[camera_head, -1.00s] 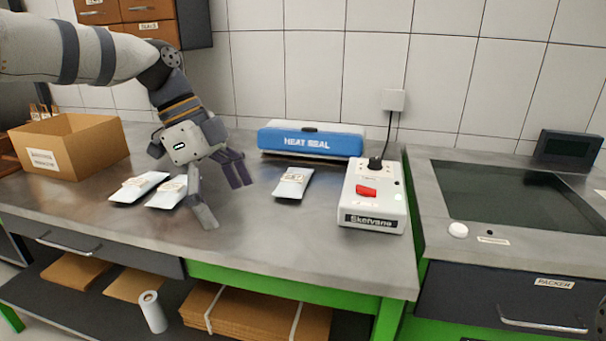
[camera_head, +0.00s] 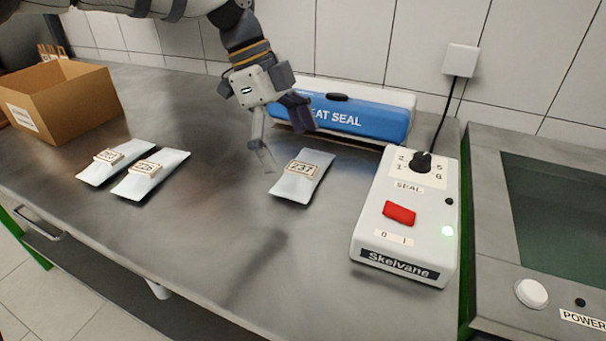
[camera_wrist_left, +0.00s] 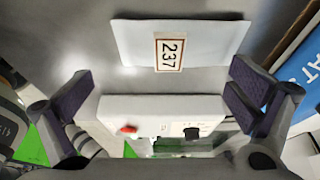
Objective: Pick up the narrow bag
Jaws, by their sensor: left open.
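Three white bags lie flat on the metal bench. The bag labelled 237 (camera_head: 291,189) lies alone in front of the sealer; it also shows in the left wrist view (camera_wrist_left: 210,40), lying crosswise at the top. Two more bags, the leftmost (camera_head: 97,172) and the one labelled 226 (camera_head: 132,187), lie side by side at the left. I cannot tell surely which bag is narrowest. My left gripper (camera_head: 282,136) is open and empty, above and just behind bag 237, apart from it. In the wrist view its fingers (camera_wrist_left: 162,98) are wide apart. My right gripper is not in view.
A blue heat sealer (camera_head: 372,122) stands behind bag 237. A white control box (camera_head: 440,215) with a red switch stands to its right. An open cardboard box (camera_head: 75,98) stands at the back left. The bench front and middle are clear.

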